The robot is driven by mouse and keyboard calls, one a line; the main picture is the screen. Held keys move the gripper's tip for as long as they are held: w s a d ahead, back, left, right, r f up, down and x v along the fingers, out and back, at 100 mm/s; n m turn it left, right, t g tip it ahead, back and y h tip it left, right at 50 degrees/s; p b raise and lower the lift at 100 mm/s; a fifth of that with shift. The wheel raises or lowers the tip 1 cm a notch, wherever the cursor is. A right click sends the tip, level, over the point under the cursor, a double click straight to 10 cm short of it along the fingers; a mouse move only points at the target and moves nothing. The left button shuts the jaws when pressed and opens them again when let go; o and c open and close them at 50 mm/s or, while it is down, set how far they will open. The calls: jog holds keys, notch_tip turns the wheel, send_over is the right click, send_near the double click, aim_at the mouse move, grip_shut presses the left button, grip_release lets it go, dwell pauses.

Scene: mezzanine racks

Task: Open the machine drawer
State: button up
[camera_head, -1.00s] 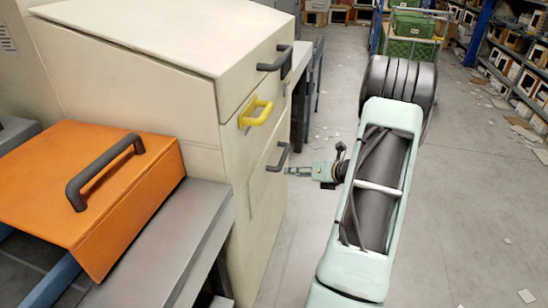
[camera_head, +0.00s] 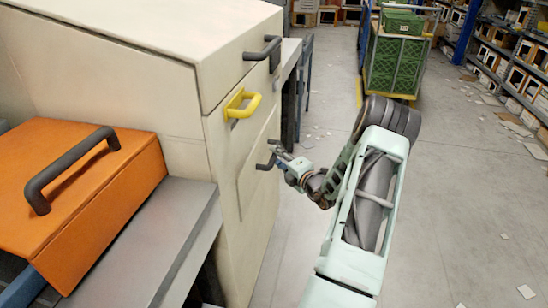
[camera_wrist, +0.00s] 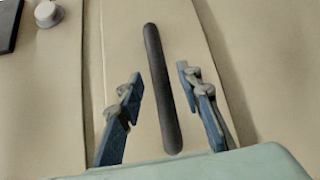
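The cream machine (camera_head: 95,75) stands at left in the head view. Its front has a dark handle (camera_head: 262,48) at the top, a yellow handle (camera_head: 242,103) below it, and a lower dark handle (camera_head: 270,160) on an outlined panel (camera_head: 247,180). My gripper (camera_head: 281,152) is at the lower dark handle. In the wrist view, my gripper (camera_wrist: 158,75) is open, with a finger on each side of a dark bar handle (camera_wrist: 160,90). Gaps show between bar and fingers. The panel behind it looks flush; which handle belongs to the drawer is not marked.
An orange cover (camera_head: 85,195) with a dark handle sits on a grey bench (camera_head: 165,235) beside the machine. A round knob (camera_wrist: 47,13) shows in the wrist view. Green crates (camera_head: 395,60) stand at the back. The floor at right is mostly clear, with scattered scraps.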

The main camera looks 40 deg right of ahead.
jog(key=shift+w+d+f, duration=0.1)
jog(key=shift+w+f, duration=0.05)
jog(key=shift+w, duration=1.15)
grip_shut()
